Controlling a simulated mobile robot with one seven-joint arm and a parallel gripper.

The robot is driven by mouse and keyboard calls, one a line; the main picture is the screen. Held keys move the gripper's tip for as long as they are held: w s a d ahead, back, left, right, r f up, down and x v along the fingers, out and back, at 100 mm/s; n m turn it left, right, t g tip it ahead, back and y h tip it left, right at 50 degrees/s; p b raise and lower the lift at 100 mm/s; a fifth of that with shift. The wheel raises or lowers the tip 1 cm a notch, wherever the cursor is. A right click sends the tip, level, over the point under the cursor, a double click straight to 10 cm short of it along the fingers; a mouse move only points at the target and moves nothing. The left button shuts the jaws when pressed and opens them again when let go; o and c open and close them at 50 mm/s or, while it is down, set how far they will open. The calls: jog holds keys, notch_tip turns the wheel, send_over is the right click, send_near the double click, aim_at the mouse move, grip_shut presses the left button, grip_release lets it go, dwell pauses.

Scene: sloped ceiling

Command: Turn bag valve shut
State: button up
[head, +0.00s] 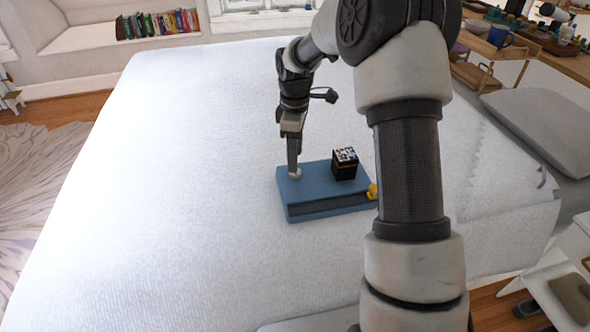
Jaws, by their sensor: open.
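A flat blue slab-like block (318,199), possibly the bag, lies on the white bed. A small pale round piece (296,176), perhaps the valve, sits on its top near the left back corner. My gripper (294,170) points straight down with its fingertips right at this piece. The fingers overlap in this view, and I cannot tell whether they touch the piece or stand around it. A yellow piece (372,191) shows at the slab's right edge, partly behind my arm.
A black cube with a patterned top (344,164) stands on the slab, right of my gripper. The white bed (170,190) is clear to the left. A grey pillow (540,128) lies at the right. Wooden shelves (487,65) with a blue mug stand beyond it.

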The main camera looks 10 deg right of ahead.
jog(key=shift+f+b, duration=0.4)
jog(key=shift+f, duration=1.85)
jog(key=shift+c, duration=0.2)
jog(key=c, duration=1)
